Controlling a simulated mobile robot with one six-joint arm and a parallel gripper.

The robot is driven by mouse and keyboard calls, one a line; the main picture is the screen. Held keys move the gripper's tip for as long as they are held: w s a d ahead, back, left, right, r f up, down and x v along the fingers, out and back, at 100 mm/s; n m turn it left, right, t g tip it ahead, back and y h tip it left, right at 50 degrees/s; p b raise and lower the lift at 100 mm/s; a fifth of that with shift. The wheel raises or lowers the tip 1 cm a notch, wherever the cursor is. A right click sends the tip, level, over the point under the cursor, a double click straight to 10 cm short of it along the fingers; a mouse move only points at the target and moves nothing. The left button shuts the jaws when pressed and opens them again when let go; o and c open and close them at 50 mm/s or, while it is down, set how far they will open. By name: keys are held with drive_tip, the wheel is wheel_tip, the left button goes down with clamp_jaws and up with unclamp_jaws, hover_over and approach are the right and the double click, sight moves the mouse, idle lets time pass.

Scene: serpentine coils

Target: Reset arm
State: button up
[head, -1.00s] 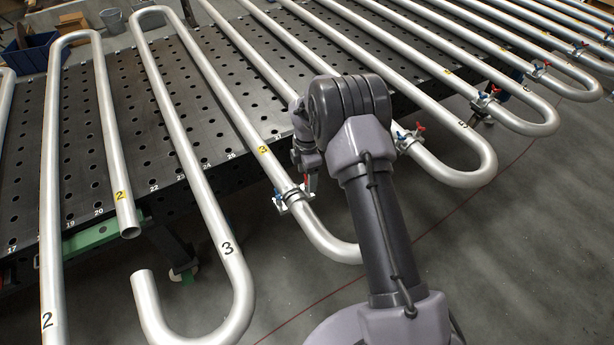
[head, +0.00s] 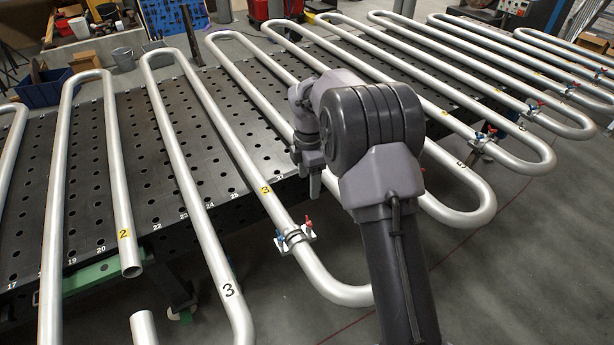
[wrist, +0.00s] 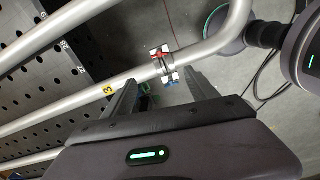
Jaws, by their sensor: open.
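My gripper (head: 314,182) is at the end of my bent arm, above and apart from the joint clamp (head: 295,236) in the head view. In the wrist view my gripper (wrist: 163,88) has its two fingers spread with nothing between them. The clamp (wrist: 163,66), with red and blue handles, sits around the silver pipe just beyond the fingertips. A yellow tag marked 3 is on that pipe beside the clamp.
Several silver serpentine pipes lie across the perforated black table (head: 85,225), their bends overhanging its edge. More clamps, such as one at the right (head: 482,136), sit on other pipes.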

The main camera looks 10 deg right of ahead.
drive_tip(key=shift+r, duration=0.1)
drive_tip(key=s+a+r+m+t+y+b, duration=0.1)
drive_tip(key=s+r+m+t+b, duration=0.1)
drive_tip(key=s+r+m+b, duration=0.35)
drive_tip(key=s+a+r+m+t+b, duration=0.1)
drive_tip(key=s+r+m+b, duration=0.1)
drive_tip(key=s+m+b, duration=0.7)
drive_tip(key=s+a+f+m+t+b, duration=0.1)
drive_tip(key=s+f+m+b, duration=0.1)
drive_tip(key=s+m, duration=0.3)
drive_tip(key=s+f+m+t+y+b, duration=0.1)
drive_tip(key=s+f+m, duration=0.3)
drive_tip(key=s, duration=1)
drive_tip(key=shift+a+f+m+t+b, duration=0.35)
drive_tip(key=shift+f+t+b, duration=0.05)
drive_tip(key=shift+f+b, duration=0.4)
